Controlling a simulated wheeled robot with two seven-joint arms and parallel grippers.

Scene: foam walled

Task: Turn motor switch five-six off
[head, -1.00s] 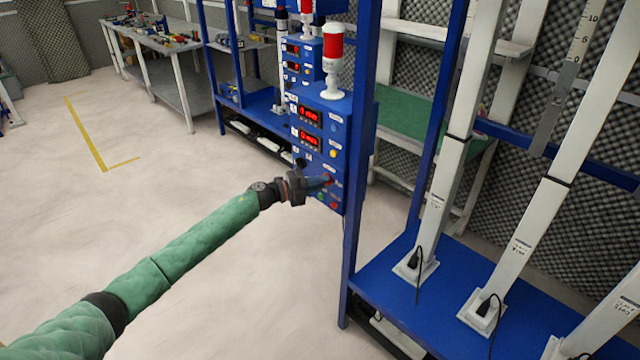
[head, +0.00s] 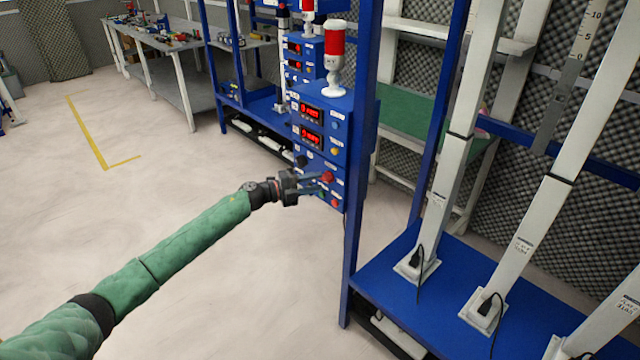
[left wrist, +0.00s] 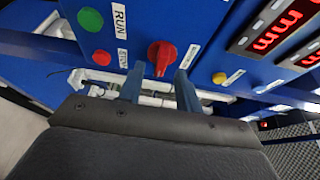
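The blue control box (head: 322,125) is fixed to a blue post. A red rotary switch (head: 327,177) sits on its lower front; the same red knob (left wrist: 162,56) shows in the left wrist view. Its label is too blurred to read. My left gripper (head: 322,184) is at the lower front of the box; in the left wrist view its two blue fingers (left wrist: 158,82) are apart. The knob shows between and just beyond the fingertips, with no clear contact. My right gripper is not in view.
A green button (left wrist: 90,19) marked RUN and a red button (left wrist: 102,57) marked STOP are beside the knob. A yellow button (left wrist: 219,77) lies on the other side. A red beacon (head: 334,40) tops the box. The floor at left is open.

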